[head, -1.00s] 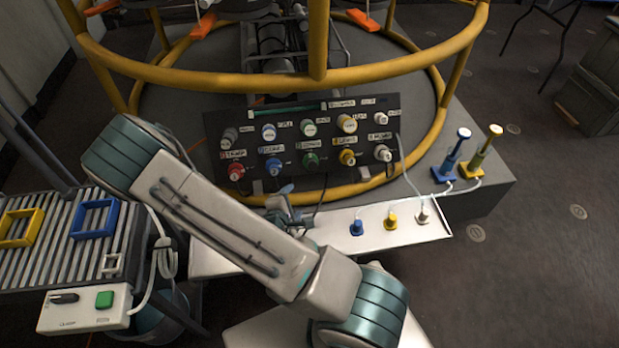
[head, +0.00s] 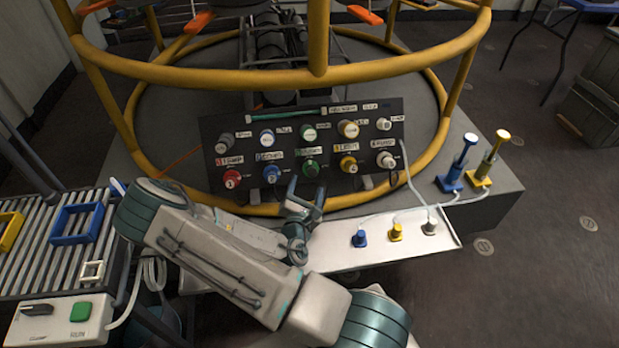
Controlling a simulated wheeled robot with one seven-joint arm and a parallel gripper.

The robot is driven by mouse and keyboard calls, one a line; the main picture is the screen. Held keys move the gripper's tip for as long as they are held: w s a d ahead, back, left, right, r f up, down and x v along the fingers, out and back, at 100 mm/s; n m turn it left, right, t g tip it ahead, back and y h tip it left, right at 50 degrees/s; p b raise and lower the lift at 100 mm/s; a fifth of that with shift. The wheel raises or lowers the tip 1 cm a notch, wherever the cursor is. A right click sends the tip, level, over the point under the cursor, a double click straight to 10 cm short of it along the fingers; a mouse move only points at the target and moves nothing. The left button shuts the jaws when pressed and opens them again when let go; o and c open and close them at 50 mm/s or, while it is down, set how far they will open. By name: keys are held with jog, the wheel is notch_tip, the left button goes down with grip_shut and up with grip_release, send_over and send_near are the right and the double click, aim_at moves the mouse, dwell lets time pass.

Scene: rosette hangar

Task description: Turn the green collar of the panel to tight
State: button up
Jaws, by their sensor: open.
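The black panel (head: 212,131) stands tilted inside the yellow ring frame and carries two rows of coloured connectors. The green collar (head: 311,168) is in the middle of its lower row, between the blue collar (head: 271,172) on the left and the yellow collar (head: 348,165) on the right. My gripper (head: 307,196) is just below the green collar, apart from it as far as I can tell. Its jaws are open and hold nothing that I can see. The marking that would show how tight the collar sits is too small to read.
A red collar (head: 231,179) and a white one (head: 386,160) end the lower row. A white shelf (head: 340,257) with blue, yellow and white plugs lies in front. Yellow rails (head: 250,77) cross above. Two plungers (head: 456,165) stand at right. A slatted table (head: 35,268) is at left.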

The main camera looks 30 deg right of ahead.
jog(key=shift+b+x, duration=0.4)
jog(key=shift+x, duration=2.35)
jog(key=c, duration=1)
